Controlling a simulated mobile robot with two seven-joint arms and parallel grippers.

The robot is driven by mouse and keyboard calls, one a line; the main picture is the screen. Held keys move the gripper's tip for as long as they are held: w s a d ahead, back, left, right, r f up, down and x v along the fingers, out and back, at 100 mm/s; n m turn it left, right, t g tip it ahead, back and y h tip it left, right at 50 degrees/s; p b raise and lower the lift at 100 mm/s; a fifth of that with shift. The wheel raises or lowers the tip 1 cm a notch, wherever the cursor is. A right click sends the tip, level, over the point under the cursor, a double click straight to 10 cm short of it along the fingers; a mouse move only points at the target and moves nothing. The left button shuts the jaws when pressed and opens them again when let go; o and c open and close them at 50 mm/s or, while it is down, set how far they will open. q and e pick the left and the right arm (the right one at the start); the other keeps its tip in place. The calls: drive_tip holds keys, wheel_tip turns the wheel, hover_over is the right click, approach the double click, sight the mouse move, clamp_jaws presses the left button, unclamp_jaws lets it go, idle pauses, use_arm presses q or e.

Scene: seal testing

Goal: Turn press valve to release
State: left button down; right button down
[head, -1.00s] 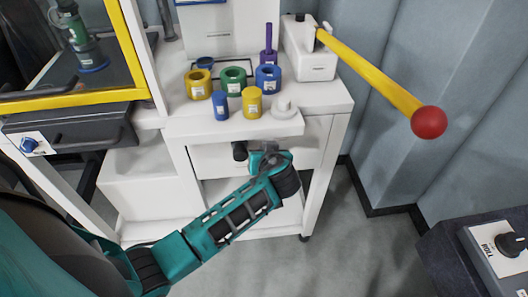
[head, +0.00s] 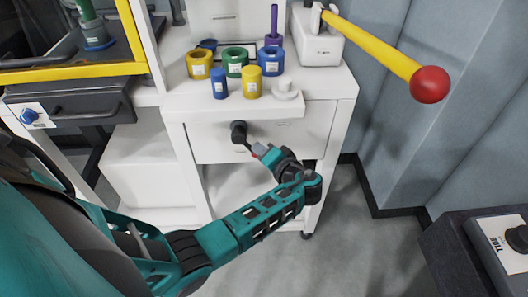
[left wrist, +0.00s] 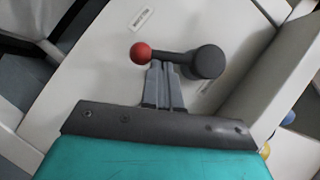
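The press valve (head: 239,131) is a dark round knob with a short lever on the white front panel of the cart. In the left wrist view its hub (left wrist: 207,62) is at the right, and the lever points left to a red ball end (left wrist: 141,53). My left gripper (head: 259,150) is at the lever's end in the head view, partly hiding it. In the left wrist view my left gripper's fingers (left wrist: 163,68) are together, tips just below the lever; whether they touch it I cannot tell. My right gripper is not in view.
A yellow press lever (head: 372,45) with a red ball sticks out over the right side. Several coloured rings and cylinders stand on the cart top (head: 326,83), above the valve. A dark control box (head: 470,250) is at lower right. The floor right of the cart is clear.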

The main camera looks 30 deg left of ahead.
use_arm(q)
drive_tip(key=f+m+y+b, duration=0.1)
drive_tip(key=a+f+m+y+b, duration=0.1)
drive_tip(key=m, duration=0.1)
drive_tip(key=shift+s+a+b, duration=0.2)
drive_tip(key=shift+s+b, duration=0.1)
drive_tip(key=shift+s, duration=0.1)
drive_tip(key=shift+s+a+f+m+y+b, duration=0.2)
drive_tip(key=shift+s+a+m+y+b, duration=0.15)
drive_tip(key=shift+m+y+b, duration=0.35)
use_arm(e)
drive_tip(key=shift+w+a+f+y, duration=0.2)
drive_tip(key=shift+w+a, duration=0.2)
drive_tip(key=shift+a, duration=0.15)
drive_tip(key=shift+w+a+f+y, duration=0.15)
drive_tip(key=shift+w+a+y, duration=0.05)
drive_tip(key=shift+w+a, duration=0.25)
use_arm(q)
drive_tip(key=shift+a+m, duration=0.1)
drive_tip(key=shift+m, duration=0.2)
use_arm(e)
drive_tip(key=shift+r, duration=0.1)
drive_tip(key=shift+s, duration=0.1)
use_arm(q)
drive_tip(key=v, duration=0.7)
drive_tip(key=shift+d, duration=0.3)
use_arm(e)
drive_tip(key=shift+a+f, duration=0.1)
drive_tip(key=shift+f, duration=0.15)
